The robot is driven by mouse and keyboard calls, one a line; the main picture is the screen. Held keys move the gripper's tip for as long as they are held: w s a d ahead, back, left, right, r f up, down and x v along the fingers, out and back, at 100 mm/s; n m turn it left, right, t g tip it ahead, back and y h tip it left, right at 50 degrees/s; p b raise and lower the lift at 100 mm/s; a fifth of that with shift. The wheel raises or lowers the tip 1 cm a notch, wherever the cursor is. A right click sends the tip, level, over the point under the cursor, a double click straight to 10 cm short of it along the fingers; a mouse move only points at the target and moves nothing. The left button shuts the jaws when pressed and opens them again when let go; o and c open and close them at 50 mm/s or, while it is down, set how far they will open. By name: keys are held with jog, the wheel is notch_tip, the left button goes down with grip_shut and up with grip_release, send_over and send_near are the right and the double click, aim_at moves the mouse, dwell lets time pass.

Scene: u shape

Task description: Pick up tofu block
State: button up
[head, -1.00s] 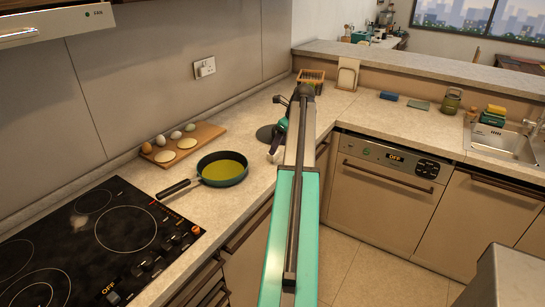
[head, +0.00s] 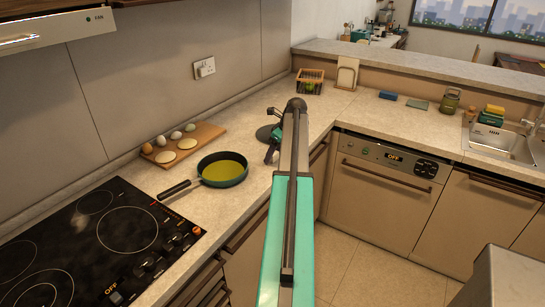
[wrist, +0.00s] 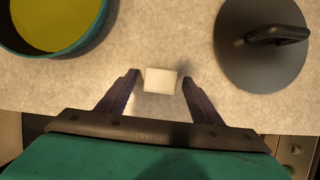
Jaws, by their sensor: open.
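The tofu block (wrist: 161,80) is a small white block on the counter in the wrist view. My gripper (wrist: 160,77) is open, with one dark finger on each side of the block near its tips. I cannot tell whether either finger touches it. In the head view my gripper (head: 271,154) is low at the counter's edge, right of the frying pan. I cannot make out the tofu in the head view.
The pan (head: 222,169) with yellow liquid and the dark pot lid (wrist: 262,45) flank my gripper. A wooden board (head: 184,143) with eggs lies behind the pan. The stove (head: 100,245) is at left.

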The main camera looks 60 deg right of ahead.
dwell(0.4)
jog(key=c, duration=1.2)
jog(key=shift+o, duration=0.2)
jog(key=shift+r, duration=0.15)
jog(key=shift+r+b, duration=0.55)
jog(key=shift+r, duration=0.65)
jog(key=s+r+b, duration=0.2)
jog(key=s+b, duration=0.1)
jog(key=s, duration=1.3)
jog(key=shift+r, duration=0.15)
jog(key=shift+w+a+r, duration=0.1)
